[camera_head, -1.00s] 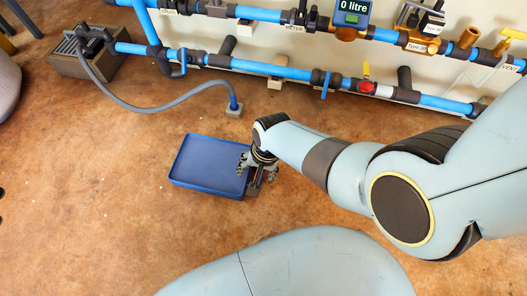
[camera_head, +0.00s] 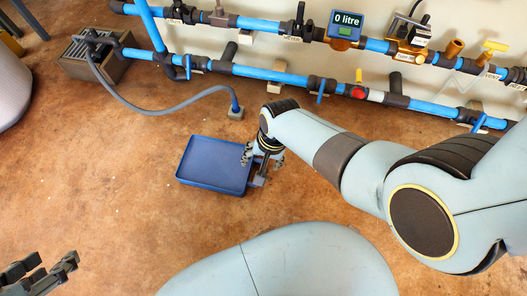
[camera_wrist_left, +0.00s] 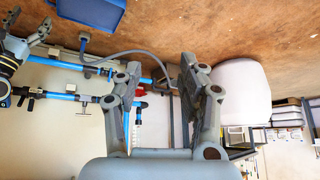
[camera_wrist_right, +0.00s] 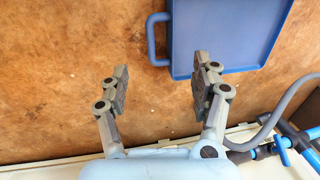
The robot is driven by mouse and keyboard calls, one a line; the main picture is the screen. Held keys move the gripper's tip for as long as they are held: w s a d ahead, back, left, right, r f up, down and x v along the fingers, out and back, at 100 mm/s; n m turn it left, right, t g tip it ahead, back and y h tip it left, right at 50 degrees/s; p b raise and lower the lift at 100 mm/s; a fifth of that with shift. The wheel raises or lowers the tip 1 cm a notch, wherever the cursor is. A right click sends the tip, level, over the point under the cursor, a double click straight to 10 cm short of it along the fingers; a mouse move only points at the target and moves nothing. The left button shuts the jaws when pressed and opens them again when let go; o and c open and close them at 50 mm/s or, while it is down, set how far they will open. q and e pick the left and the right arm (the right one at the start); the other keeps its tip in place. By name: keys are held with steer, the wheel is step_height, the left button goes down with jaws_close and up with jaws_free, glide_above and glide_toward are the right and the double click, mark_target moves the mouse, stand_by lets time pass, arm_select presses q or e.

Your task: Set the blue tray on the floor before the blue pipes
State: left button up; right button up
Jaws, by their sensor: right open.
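The blue tray (camera_head: 213,163) lies flat on the brown floor, in front of the blue pipes (camera_head: 270,73) that run along the wall. In the right wrist view the tray (camera_wrist_right: 225,35) shows its rim and a loop handle (camera_wrist_right: 151,38) pointing left. My right gripper (camera_head: 262,160) is at the tray's right side in the head view. In the right wrist view its fingers (camera_wrist_right: 161,70) are apart, with nothing between their tips. My left gripper (camera_head: 42,272) is at the lower left of the head view, away from the tray. Its fingers (camera_wrist_left: 158,75) are apart and empty.
A grey hose (camera_head: 160,110) runs from a grated drain box (camera_head: 95,58) to a floor block (camera_head: 236,113) just behind the tray. A pale rounded object (camera_head: 12,85) stands at the left edge. The floor left of the tray is clear.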

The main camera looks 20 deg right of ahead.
arm_select(q)
steer(key=shift+s+r+g+p, duration=0.3)
steer(key=shift+r+g, duration=0.15)
steer(key=shift+r, duration=0.2)
steer(key=shift+s+r+g+p, duration=0.25)
steer(key=shift+r+g, duration=0.2)
steer(key=shift+r, duration=0.2)
arm_select(e)
steer(key=shift+s+d+r, duration=0.1)
steer(key=shift+s+r, duration=0.05)
steer(key=shift+r, duration=0.8)
steer(key=s+d+r+n+t+h, duration=0.25)
steer(key=s+d+r+n, duration=0.25)
steer(key=s+d+r, duration=0.85)
step_height(320, 180, up, 13)
steer(key=s+n+t, duration=0.1)
steer(key=s+n, duration=0.1)
steer(key=n, duration=0.1)
steer(key=shift+a+f+y, duration=0.2)
steer(key=shift+a+y, duration=0.15)
steer(key=shift+y, duration=0.1)
arm_select(q)
steer(key=shift+w, duration=0.1)
